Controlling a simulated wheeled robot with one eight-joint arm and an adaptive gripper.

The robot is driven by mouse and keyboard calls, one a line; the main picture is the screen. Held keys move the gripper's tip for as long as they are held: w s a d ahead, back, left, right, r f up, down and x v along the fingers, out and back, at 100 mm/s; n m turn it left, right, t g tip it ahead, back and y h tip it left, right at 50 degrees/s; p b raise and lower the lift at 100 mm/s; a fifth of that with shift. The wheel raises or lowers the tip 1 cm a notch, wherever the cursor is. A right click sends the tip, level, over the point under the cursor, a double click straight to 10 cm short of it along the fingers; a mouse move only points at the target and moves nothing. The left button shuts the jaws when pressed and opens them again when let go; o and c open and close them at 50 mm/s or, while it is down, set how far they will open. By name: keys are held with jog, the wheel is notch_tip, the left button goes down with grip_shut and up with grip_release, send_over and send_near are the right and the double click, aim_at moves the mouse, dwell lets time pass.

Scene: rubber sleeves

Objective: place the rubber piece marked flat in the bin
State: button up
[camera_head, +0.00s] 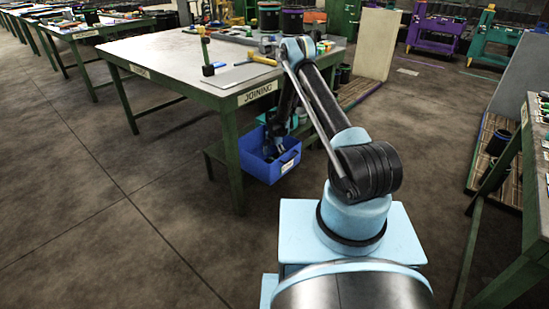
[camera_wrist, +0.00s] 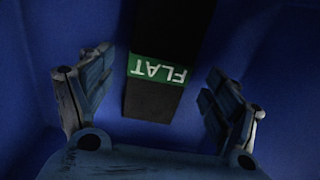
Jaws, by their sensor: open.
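The rubber piece marked FLAT is a black strip (camera_wrist: 155,103) with a green band and white letters, upside down in the wrist view. It is in the blue bin (camera_head: 268,174), whose blue inside wall (camera_wrist: 60,25) surrounds it. My gripper (camera_wrist: 160,108) is open, with one finger on each side of the piece and gaps between. In the head view my gripper (camera_head: 273,148) reaches down into the bin, and the piece cannot be told apart there. The far end of the piece runs out of the wrist view.
The bin sits low beside the green-legged table (camera_head: 185,62) labelled JOINING. Another bench (camera_head: 535,190) is at the right. The floor on the left is clear.

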aim_at(274, 159)
notch_tip(274, 159, up, 9)
jog(key=shift+f, duration=0.15)
dwell(0.5)
jog(key=shift+d, duration=0.1)
